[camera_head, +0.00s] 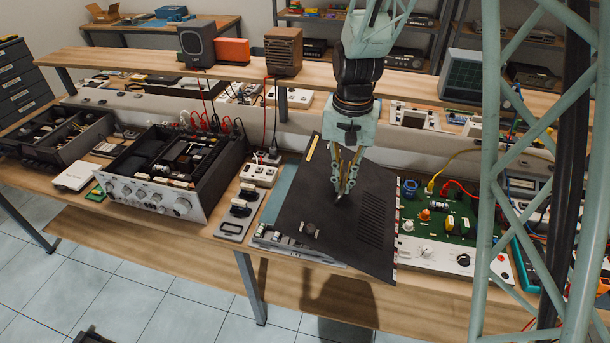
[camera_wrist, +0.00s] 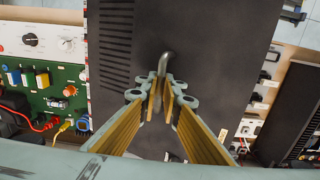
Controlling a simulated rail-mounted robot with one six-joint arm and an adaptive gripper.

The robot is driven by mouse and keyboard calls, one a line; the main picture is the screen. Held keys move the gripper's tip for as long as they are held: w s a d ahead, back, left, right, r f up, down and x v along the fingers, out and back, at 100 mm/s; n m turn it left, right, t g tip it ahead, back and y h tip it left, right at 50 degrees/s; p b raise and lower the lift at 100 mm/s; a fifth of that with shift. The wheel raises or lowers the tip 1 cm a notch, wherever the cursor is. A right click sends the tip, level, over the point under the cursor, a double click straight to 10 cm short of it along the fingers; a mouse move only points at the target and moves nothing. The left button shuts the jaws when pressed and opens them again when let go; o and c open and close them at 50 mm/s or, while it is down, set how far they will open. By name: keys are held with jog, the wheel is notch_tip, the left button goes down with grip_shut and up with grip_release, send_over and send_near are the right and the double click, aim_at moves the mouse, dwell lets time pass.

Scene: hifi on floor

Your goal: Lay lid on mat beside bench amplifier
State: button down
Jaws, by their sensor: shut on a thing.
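The lid (camera_head: 365,210) is a flat dark panel with rows of vent slots. My gripper (camera_head: 343,192) is shut on a small bent metal handle on its top face. The lid and handle (camera_wrist: 165,64) also show in the wrist view, with the fingertips (camera_wrist: 160,84) at the handle. The lid appears to hang over the bench, its near corner reaching past the front edge; its exact height is unclear. A blue-grey mat (camera_head: 278,194) shows as a strip left of the lid, mostly hidden. The bench amplifier (camera_head: 165,178) stands open-topped at left, its insides showing.
A green circuit board unit (camera_head: 437,222) stands close right of the lid. A grey tray of small parts (camera_head: 275,238) shows under its near edge. Small switch blocks (camera_head: 240,205) lie between amplifier and mat. A raised shelf (camera_head: 215,69) runs behind.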

aim_at(351, 156)
jog(key=shift+w, duration=0.15)
jog(key=w+d, duration=0.2)
jog(key=w, duration=0.3)
jog(key=w+d, duration=0.1)
jog(key=w, duration=0.5)
jog(key=w+d, duration=0.2)
jog(key=w, duration=0.3)
jog(key=shift+w+d+p, duration=0.3)
jog(key=shift+p, duration=0.05)
jog(key=shift+w+d+f, duration=0.1)
jog(key=shift+w, duration=0.05)
jog(key=shift+f, duration=3.65)
notch_tip(351, 156, down, 4)
jog(key=shift+f+b, duration=0.25)
jog(key=shift+b, duration=0.05)
